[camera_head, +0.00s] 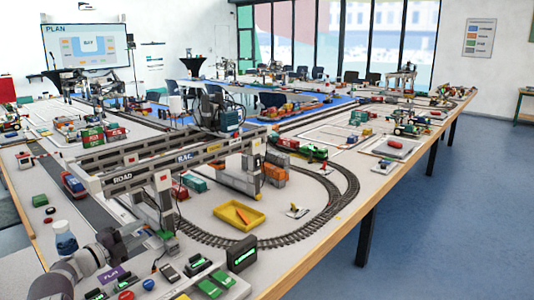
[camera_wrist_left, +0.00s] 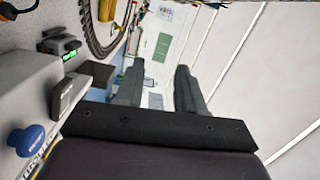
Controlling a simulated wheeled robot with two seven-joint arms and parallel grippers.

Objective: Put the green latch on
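I cannot tell for sure which part is the green latch. On the control panel at the near edge are dark switches with green lights, one (camera_head: 198,265) in the middle and a larger black box (camera_head: 242,253) at the right. Two green blocks (camera_head: 208,288) lie in front of them. In the left wrist view a dark switch with a green light (camera_wrist_left: 62,47) shows at the upper left, apart from the fingers. My right gripper is not in view.
Red (camera_head: 126,295) and blue (camera_head: 148,284) buttons sit on the panel; a blue knob (camera_wrist_left: 27,140) shows in the wrist view. A grey gantry (camera_head: 150,170) stands behind my left gripper. A yellow tray (camera_head: 226,221) and a curved track (camera_head: 300,236) lie to the right.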

